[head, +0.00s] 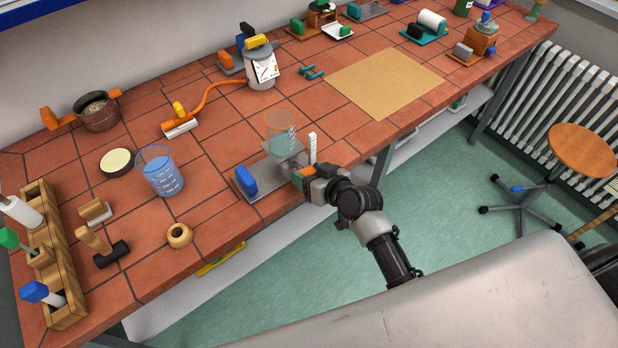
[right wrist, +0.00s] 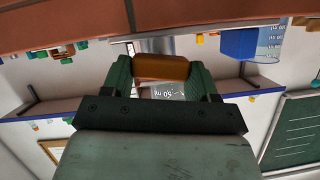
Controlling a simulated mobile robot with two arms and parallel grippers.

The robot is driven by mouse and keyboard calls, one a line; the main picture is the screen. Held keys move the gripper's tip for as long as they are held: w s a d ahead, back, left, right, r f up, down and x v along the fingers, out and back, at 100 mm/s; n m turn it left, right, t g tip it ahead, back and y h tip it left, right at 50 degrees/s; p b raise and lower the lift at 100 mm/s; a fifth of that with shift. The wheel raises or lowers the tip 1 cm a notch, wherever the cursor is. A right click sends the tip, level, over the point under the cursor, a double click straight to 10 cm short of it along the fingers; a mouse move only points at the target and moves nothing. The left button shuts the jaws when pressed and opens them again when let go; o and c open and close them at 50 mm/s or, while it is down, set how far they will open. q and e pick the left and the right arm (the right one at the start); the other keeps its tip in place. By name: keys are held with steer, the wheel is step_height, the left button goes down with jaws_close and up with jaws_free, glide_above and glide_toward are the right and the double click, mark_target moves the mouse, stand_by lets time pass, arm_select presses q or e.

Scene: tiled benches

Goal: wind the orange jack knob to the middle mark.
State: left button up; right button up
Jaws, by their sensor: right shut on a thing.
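The lab jack (head: 284,152) stands near the front edge of the bench, with a grey base plate and a blue block at its left end. A clear beaker (head: 281,124) sits on its grey top plate. A white upright scale (head: 312,148) stands beside it; its marks are too small to read. The orange knob (right wrist: 162,67) is between the fingers of my right gripper in the right wrist view. My right gripper (head: 299,177) is shut on it at the jack's front right. In the head view the gripper largely hides the knob. My left gripper is in neither view.
A blue beaker (head: 160,171), a tan ring (head: 179,235) and a dark-headed mallet (head: 105,247) are to the left. A grey-white container (head: 261,73) with an orange hose stands behind. A tan mat (head: 385,82) lies to the right, bare.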

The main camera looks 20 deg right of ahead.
steer(key=shift+d+m, duration=0.1)
steer(key=shift+m, duration=0.2)
steer(key=shift+w+d+f+m+y+b, duration=0.1)
steer(key=shift+f+m+y+b, duration=0.15)
steer(key=shift+m+y+b, duration=0.4)
steer(key=shift+m+y, duration=0.25)
steer(key=shift+m, duration=0.1)
steer(key=shift+r, duration=0.15)
